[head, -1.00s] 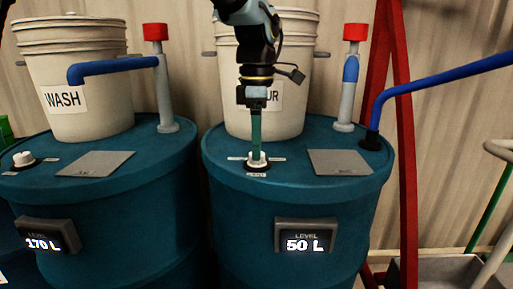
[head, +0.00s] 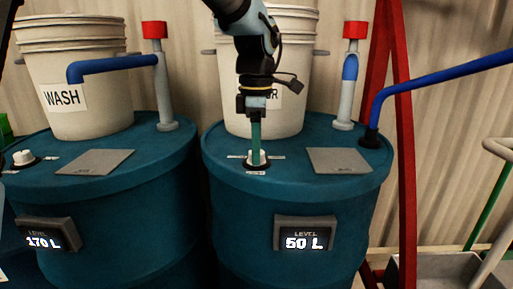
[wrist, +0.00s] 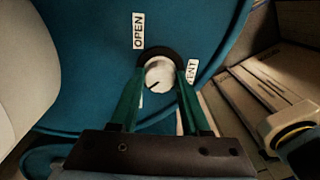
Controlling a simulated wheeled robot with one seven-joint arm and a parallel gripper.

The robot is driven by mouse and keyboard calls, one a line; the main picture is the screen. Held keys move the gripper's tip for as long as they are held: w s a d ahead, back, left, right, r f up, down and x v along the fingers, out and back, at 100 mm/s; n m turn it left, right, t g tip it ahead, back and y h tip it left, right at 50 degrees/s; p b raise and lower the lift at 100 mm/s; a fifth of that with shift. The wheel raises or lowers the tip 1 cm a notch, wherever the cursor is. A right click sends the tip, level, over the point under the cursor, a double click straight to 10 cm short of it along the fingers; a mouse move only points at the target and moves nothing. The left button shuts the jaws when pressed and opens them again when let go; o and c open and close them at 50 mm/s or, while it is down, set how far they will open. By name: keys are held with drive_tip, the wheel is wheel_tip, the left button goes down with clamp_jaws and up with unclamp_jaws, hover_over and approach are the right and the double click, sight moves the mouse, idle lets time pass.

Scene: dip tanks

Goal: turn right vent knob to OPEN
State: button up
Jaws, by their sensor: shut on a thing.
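The right vent knob (head: 257,157) is small and white and sits on top of the right teal drum (head: 222,172). My gripper (head: 256,150) points straight down and its green fingers are shut on the knob. In the wrist view the white knob (wrist: 159,75) lies between the two fingertips (wrist: 160,72), with a dark pointer mark toward its lower left. The OPEN label (wrist: 138,30) is above the knob, slightly left. The VENT label (wrist: 191,72) is to its right, partly behind a finger. Another label at lower left is mostly hidden by a finger.
A white bucket (head: 292,115) stands behind my gripper. A grey plate (head: 338,161), a red-capped pipe (head: 345,105) and a blue hose (head: 440,75) are to the right. The left drum (head: 150,170) carries its own white knob (head: 24,157) and the WASH bucket (head: 85,110).

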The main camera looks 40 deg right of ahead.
clamp_jaws()
drive_tip(key=shift+m, duration=0.4)
drive_tip(key=m+p, duration=0.1)
drive_tip(key=m, duration=0.2)
drive_tip(key=shift+r+p, duration=0.1)
drive_tip(key=shift+p, duration=0.3)
drive_tip(key=m+p, duration=0.1)
drive_tip(key=m, duration=0.3)
drive_tip(key=m+p, duration=0.2)
drive_tip(key=m, duration=0.3)
drive_tip(key=shift+m, duration=0.4)
drive_tip(key=m+p, duration=0.1)
drive_tip(key=m, duration=0.3)
drive_tip(key=shift+m, duration=0.3)
